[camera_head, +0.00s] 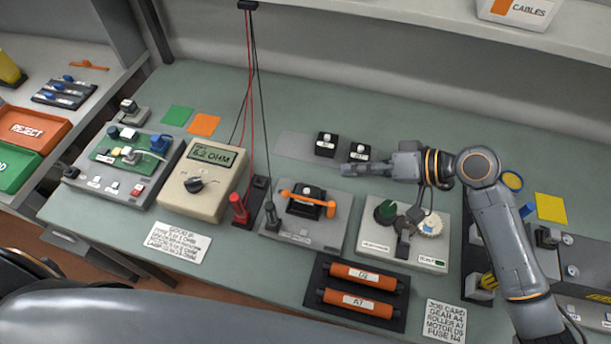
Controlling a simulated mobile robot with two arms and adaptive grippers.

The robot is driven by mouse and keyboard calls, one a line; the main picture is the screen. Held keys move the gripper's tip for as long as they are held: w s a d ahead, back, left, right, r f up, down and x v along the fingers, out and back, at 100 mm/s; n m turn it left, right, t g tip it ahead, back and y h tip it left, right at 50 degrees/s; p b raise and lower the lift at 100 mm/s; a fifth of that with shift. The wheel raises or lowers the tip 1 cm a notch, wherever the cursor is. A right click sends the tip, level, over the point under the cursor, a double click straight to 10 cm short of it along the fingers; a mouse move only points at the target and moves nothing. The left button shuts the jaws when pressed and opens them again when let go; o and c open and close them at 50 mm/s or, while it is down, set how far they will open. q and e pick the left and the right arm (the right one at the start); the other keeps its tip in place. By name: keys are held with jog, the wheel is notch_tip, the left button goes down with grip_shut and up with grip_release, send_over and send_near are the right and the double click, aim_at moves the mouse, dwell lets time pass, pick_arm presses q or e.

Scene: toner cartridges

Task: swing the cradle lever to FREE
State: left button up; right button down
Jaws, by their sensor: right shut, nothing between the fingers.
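An orange lever (292,196) lies across a black block (303,210) with a light round top, which sits in the grey cradle base (338,232) in the middle of the bench. The lever runs from upper left to lower right, with its right end turned down. The small label on the base is too small to read. My right gripper (351,169) is shut and empty, pointing left above the bench behind the cradle. It is apart from the lever, up and to the right of it. My left gripper is not in view.
Two black labelled blocks (326,145) stand close behind my gripper. Red and black probe posts (239,208) with hanging cables rise left of the cradle. A grey gear fixture (376,232) stands right, and a black tray (318,274) with orange rollers lies in front.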

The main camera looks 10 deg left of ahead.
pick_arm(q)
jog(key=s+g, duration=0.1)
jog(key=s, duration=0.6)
pick_arm(e)
jog(key=s, duration=0.1)
jog(key=p, duration=0.2)
send_over(304, 190)
jog(key=w+d, duration=0.1)
jog(key=d, duration=0.2)
notch_tip(304, 190, down, 3)
jog(key=x, duration=0.1)
jog(key=p+x, duration=0.1)
jog(key=shift+a+f, duration=0.2)
jog(key=shift+f, duration=0.2)
jog(key=shift+s+a+f+p, duration=0.25)
jog(key=shift+s+f, duration=0.05)
jog(key=shift+f, duration=0.15)
jog(key=shift+s+a+f+p, duration=0.25)
jog(key=shift+s+f, duration=0.05)
jog(key=shift+f, duration=0.1)
jog(key=shift+s+a+f, duration=0.2)
jog(key=shift+s+f, duration=0.15)
jog(key=shift+f, duration=0.05)
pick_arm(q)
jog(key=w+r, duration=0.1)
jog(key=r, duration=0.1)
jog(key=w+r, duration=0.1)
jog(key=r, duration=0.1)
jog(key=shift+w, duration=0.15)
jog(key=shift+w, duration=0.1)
